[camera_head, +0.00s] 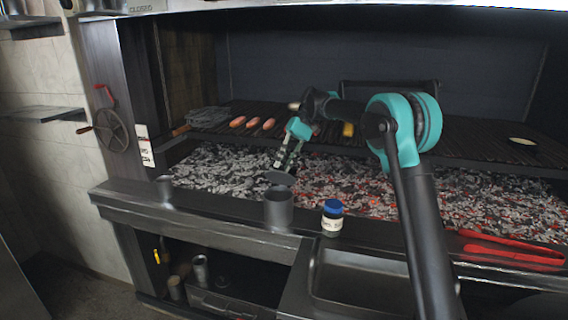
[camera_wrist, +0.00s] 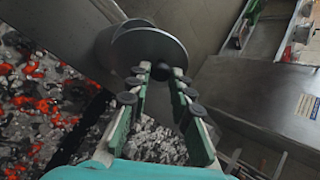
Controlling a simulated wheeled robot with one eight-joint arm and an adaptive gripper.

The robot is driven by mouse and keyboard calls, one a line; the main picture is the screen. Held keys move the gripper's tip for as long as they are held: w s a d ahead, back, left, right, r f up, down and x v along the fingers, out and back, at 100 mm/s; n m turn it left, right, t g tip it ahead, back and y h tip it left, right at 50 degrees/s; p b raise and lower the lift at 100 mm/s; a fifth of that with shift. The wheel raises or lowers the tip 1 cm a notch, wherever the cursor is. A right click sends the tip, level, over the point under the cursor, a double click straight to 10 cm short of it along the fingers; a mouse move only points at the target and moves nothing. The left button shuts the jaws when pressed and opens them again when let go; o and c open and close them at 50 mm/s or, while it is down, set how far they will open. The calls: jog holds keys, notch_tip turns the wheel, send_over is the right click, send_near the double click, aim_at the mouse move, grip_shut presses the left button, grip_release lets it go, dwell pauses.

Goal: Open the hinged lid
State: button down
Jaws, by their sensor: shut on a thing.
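A grey metal canister (camera_head: 278,210) stands upright on the front ledge of the grill. Its round grey lid (camera_head: 280,179) shows just above the canister's mouth, tilted and apart from the rim on the near side. The hinge is too small to make out. My gripper (camera_head: 281,165) reaches down to the lid from behind, over the coals. In the wrist view the lid (camera_wrist: 150,48) is a dark disc, and my gripper (camera_wrist: 160,72) is shut on its near edge. The canister's body (camera_wrist: 105,45) is partly hidden behind the lid.
A blue-capped jar (camera_head: 332,219) stands on the ledge right of the canister. A smaller grey cup (camera_head: 165,187) stands to the left. Red tongs (camera_head: 512,249) lie at the right.

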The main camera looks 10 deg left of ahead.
jog(key=c, duration=1.3)
grip_release()
jog(key=shift+c, duration=0.2)
jog(key=v, duration=1.2)
